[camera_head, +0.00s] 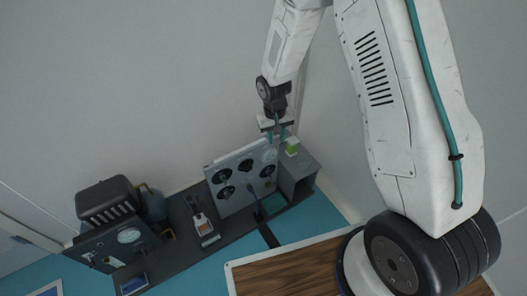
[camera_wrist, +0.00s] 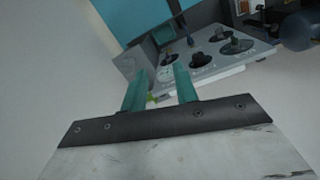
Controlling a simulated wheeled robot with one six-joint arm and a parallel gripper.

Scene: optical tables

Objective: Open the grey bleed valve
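A grey panel (camera_head: 234,199) carries several dark round knobs and a pale round dial; the panel also shows in the wrist view (camera_wrist: 232,60). One dark knob (camera_wrist: 200,60) stands near the panel's edge there. I cannot tell which fitting is the grey bleed valve, or how it is turned. My gripper (camera_head: 276,138) is above the panel's upper right corner in the head view. In the wrist view its two teal fingers (camera_wrist: 162,72) are apart, with nothing clearly held between them. The fingers cover part of the panel beside the dial.
A grey open-fronted box (camera_head: 301,168) stands right of the panel, with a small green and white item (camera_head: 291,146) on top. A dark machine with a gauge (camera_head: 129,235) stands at left. A wooden-topped table (camera_head: 290,274) is in front. A wall rises behind.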

